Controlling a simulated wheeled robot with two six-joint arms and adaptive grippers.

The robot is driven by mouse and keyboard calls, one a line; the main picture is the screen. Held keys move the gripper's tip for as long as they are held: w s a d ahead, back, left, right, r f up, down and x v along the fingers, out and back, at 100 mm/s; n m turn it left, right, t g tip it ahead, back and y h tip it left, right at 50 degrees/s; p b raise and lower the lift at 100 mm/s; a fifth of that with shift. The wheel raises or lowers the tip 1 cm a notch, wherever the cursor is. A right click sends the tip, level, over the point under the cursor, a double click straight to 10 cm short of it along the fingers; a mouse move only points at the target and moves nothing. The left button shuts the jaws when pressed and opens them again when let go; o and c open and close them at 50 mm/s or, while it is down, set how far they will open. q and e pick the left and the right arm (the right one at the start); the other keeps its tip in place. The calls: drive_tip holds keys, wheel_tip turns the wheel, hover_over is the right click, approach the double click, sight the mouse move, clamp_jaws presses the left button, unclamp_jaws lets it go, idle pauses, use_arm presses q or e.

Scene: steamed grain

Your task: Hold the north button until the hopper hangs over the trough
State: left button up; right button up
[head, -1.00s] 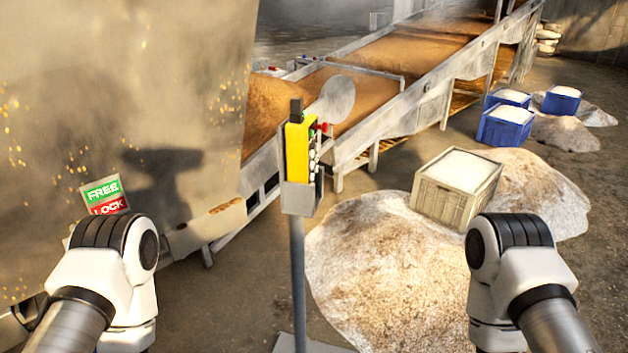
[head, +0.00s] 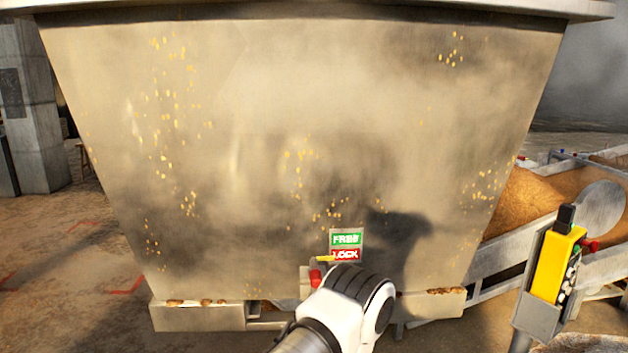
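The hopper (head: 260,130) is a large grain-flecked metal bin that fills most of the head view. The yellow control box (head: 556,266) stands on a post at the right. Its small buttons face right, and I cannot tell which is north. The trough (head: 500,285) with brown grain (head: 520,205) shows behind the box, partly hidden by the hopper. Whether the hopper overlaps it is unclear. My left arm reaches up at the bottom middle, in front of the hopper's lower edge, with its gripper out of sight. My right gripper is out of view.
A green FREE and red LOCK label (head: 346,245) is on the hopper's lower front, beside a red handle (head: 315,276) with a yellow pointer. A concrete pillar (head: 38,120) stands at the left. Floor (head: 70,260) with red markings is open at the left.

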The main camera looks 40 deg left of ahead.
use_arm(q)
clamp_jaws()
idle(1.3)
